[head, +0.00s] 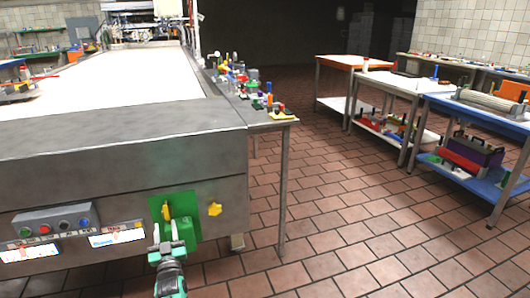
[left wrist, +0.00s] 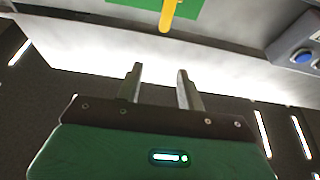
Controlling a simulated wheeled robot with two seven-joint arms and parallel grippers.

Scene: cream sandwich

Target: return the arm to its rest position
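My left gripper (head: 167,247) is low in the head view, in front of the machine's front face, just below a green plate with a yellow handle (head: 167,210). In the left wrist view its two fingers (left wrist: 160,85) stand apart with nothing between them. The yellow handle (left wrist: 167,14) and part of the green plate (left wrist: 195,8) show at the top of that view, beyond the fingertips. I see no contact between the gripper and the handle. My right gripper is not in either view.
The large grey machine (head: 120,150) with a white belt fills the left. A control box with buttons (head: 55,220) and a yellow knob (head: 215,209) are on its front. A cluttered side table (head: 285,122) adjoins it. Worktables (head: 415,85) stand at right; tiled floor (head: 345,210) between is clear.

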